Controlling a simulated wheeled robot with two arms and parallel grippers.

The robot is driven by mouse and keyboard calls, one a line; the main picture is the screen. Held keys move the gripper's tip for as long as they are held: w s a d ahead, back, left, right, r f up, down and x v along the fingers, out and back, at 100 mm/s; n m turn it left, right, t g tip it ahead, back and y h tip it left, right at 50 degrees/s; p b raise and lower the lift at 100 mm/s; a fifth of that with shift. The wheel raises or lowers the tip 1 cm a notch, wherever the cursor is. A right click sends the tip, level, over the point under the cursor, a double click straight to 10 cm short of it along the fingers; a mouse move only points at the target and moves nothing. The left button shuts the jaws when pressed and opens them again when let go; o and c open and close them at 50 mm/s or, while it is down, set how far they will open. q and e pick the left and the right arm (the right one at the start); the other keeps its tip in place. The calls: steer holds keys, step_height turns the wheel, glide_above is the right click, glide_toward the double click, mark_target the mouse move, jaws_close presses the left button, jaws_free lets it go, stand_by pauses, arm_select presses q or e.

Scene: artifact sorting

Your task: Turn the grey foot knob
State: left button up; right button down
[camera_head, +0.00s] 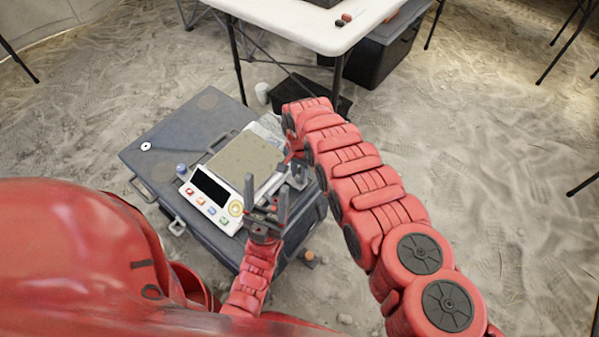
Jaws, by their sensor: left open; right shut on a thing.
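A white scale (225,216) with a dark display, coloured buttons and a beige top plate (243,160) sits on a grey case. A small blue-grey knob (181,168) stands at its left corner. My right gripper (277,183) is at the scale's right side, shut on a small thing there. That is where a grey foot knob would sit, but the fingers hide it. My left gripper (265,205) is open and empty, fingers pointing up, in front of the scale's right front corner. It appears close to the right gripper; I cannot tell whether they touch.
The grey case (150,165) stands on sandy ground, with latches and handles on its sides. A white table (290,22) is behind it, with dark bins (380,58) beneath. A white cup-like object (262,93) stands behind the case. Open sand lies to the right.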

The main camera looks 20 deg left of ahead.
steer(key=n, duration=0.2)
steer(key=shift+n, duration=0.4)
steer(key=n+b, duration=0.1)
steer(key=n, duration=0.2)
steer(key=shift+w+n, duration=0.1)
steer(key=shift+n, duration=0.2)
steer(key=n+b, duration=0.1)
steer(key=n, duration=0.2)
steer(key=shift+a+n+b, duration=0.1)
steer(key=shift+n+b, duration=0.5)
steer(key=shift+n, duration=1.2)
steer(key=c, duration=0.6)
jaws_free()
steer(key=shift+c, duration=0.2)
steer(key=shift+r, duration=0.1)
